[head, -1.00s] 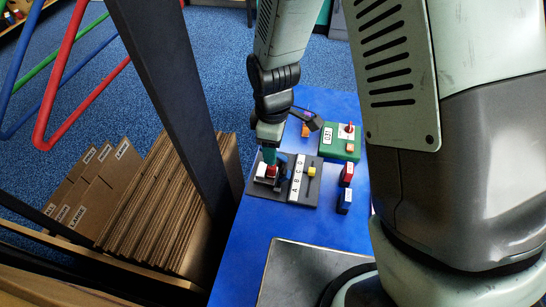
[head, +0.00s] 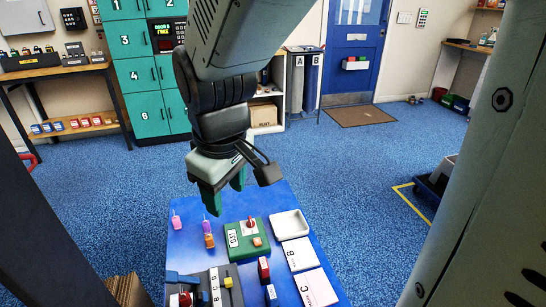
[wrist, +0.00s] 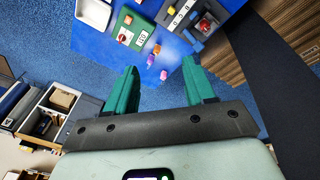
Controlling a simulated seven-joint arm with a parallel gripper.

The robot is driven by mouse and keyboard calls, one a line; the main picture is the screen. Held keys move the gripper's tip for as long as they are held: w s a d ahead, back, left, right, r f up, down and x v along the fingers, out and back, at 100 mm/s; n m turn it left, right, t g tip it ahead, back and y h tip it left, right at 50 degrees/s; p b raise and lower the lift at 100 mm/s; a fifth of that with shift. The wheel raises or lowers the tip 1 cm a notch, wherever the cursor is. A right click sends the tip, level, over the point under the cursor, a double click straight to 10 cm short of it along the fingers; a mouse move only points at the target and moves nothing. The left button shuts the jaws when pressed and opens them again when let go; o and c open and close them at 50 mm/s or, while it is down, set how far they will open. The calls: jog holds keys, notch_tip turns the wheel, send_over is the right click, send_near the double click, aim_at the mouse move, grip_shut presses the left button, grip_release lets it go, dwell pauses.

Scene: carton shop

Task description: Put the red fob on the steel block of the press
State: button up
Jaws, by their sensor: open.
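Pink (head: 176,221), purple (head: 207,226) and orange (head: 209,241) fobs lie on the blue table (head: 190,255).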

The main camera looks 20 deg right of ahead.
jog(key=s+d+r+m+t, duration=0.3)
jog(key=s+d+r+m, duration=0.4)
jog(key=s+r, duration=0.3)
jog(key=shift+s+d+m, duration=0.4)
jog(key=shift+s+m, duration=0.3)
jog(key=shift+s, duration=0.15)
jog(key=shift+r, duration=0.1)
jog(key=o, duration=0.4)
jog(key=shift+w+a, duration=0.2)
jog(key=shift+w, duration=0.15)
jog(key=o, duration=0.5)
jog(key=shift+g, duration=0.8)
jog(key=w+a+f, duration=0.1)
jog(key=w, duration=0.1)
jog(key=w+a+f, duration=0.2)
jog(key=w+a, duration=0.1)
jog(key=shift+w, duration=0.3)
jog(key=shift+c, duration=0.2)
jog(key=g, duration=0.4)
send_over(182, 295)
notch_tip(182, 295, down, 30)
jog(key=shift+f, duration=0.1)
